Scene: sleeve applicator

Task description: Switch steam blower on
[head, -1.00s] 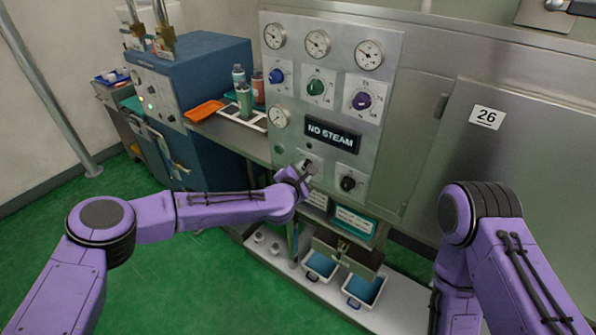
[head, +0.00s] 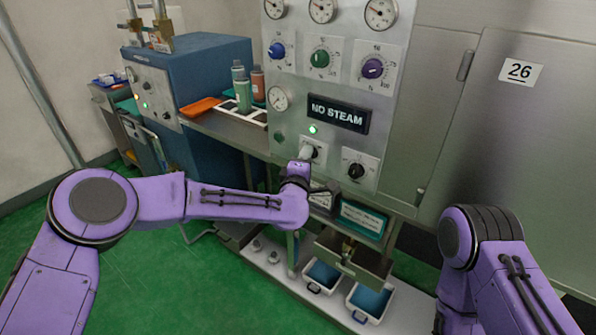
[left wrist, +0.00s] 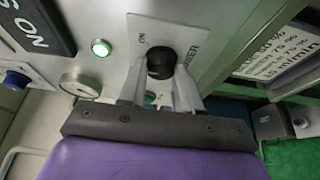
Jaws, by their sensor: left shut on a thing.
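The blower switch is a black knob (left wrist: 160,62) on a pale plate (left wrist: 172,32) with lettering that includes ON, seen in the left wrist view. My left gripper (left wrist: 159,80) has one finger on each side of this knob and is shut on it. In the head view the left gripper (head: 306,160) is at the plate below the NO STEAM sign (head: 338,114) and hides the knob. A green lamp (head: 313,129) just above is lit, and it also glows in the left wrist view (left wrist: 101,47). My right gripper is out of view.
Another black knob (head: 356,170) is close to the right of the gripper. Blue, green and purple dials (head: 373,68) and gauges are higher on the panel. Bottles and an orange tray (head: 200,106) stand on the shelf at left. Two blue-lined bins (head: 370,301) are below.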

